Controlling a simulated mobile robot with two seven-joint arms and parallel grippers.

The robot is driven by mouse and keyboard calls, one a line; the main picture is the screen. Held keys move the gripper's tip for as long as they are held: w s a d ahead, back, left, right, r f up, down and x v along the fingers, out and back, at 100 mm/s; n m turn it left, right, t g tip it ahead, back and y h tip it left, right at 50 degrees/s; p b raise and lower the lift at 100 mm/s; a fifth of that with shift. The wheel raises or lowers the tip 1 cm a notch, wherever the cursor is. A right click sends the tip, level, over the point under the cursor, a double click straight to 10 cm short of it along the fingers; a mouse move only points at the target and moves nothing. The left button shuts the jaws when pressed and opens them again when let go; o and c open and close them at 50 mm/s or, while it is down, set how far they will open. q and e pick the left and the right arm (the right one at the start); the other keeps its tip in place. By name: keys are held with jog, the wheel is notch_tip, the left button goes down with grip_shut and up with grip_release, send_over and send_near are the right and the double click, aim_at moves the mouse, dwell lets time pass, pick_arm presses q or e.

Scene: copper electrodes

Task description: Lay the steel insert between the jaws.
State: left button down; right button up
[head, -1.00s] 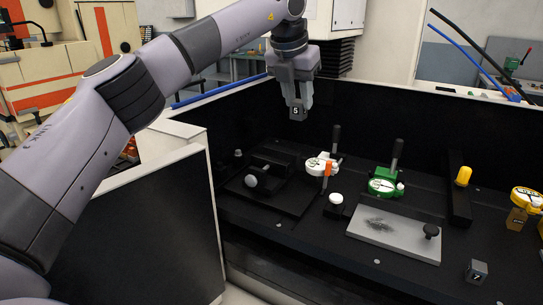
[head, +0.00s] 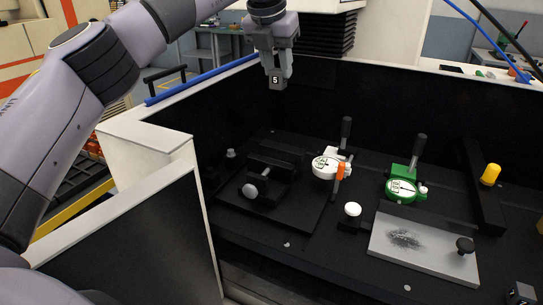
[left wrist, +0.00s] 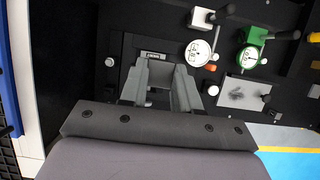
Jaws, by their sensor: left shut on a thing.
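In the left wrist view the gripper's fingers (left wrist: 160,85) show over the dark bench; the insert is hard to make out there. My right gripper is not in view.

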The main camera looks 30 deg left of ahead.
pick_arm(q)
jog(key=shift+w+a, duration=0.1)
jog(key=shift+a, duration=0.05)
jog(key=shift+f, duration=0.25)
notch_tip(320, 180, down, 19)
jog(key=shift+f+p, duration=0.1)
jog(key=shift+p, duration=0.55)
jog(key=shift+f, duration=0.1)
jog(key=shift+f, duration=0.1)
jog(key=c, duration=0.8)
grip_release()
